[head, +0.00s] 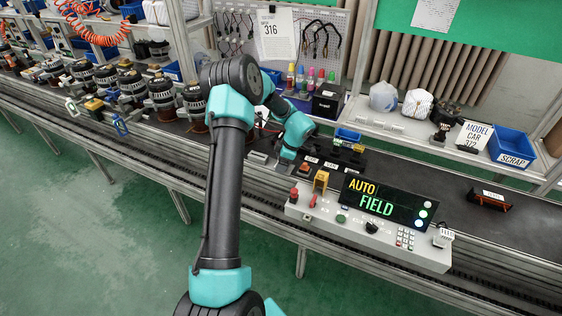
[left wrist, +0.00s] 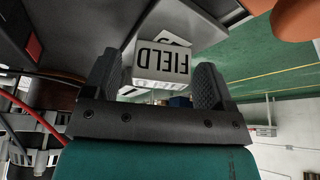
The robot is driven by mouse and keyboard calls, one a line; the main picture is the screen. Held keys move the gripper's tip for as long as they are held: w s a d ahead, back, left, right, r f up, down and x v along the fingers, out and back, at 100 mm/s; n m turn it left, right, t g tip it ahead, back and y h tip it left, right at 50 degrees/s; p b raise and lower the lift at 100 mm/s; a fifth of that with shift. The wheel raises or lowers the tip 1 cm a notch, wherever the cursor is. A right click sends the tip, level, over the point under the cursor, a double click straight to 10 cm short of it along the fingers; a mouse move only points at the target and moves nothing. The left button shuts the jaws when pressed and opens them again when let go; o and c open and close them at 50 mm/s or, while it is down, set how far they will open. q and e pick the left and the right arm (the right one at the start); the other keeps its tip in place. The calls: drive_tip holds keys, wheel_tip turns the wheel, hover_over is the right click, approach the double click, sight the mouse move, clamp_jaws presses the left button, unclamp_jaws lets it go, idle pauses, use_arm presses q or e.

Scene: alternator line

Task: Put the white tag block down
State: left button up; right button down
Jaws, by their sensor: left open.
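A white tag block (left wrist: 161,62) marked FIELD shows between the two dark fingers of my left gripper (left wrist: 157,75) in the left wrist view. The lettering appears upside down. The fingers stand apart on either side of the block, and I cannot tell whether either touches it. In the head view my left gripper (head: 278,162) is low over the bench behind the control panel, partly hidden by my own arm. I cannot make out the FIELD block there. My right gripper is not in view.
The control panel (head: 365,226), its display reading AUTO and FIELD, stands in front. Small white tags (head: 311,159) lie on a dark strip close by. Several alternators (head: 160,90) line the left. A blue scrap bin (head: 511,147) is at right. The dark belt right of the display is mostly clear.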

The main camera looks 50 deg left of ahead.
use_arm(q)
drive_tip(key=v, duration=1.2)
drive_tip(key=shift+r, duration=0.2)
drive_tip(key=shift+a, duration=0.1)
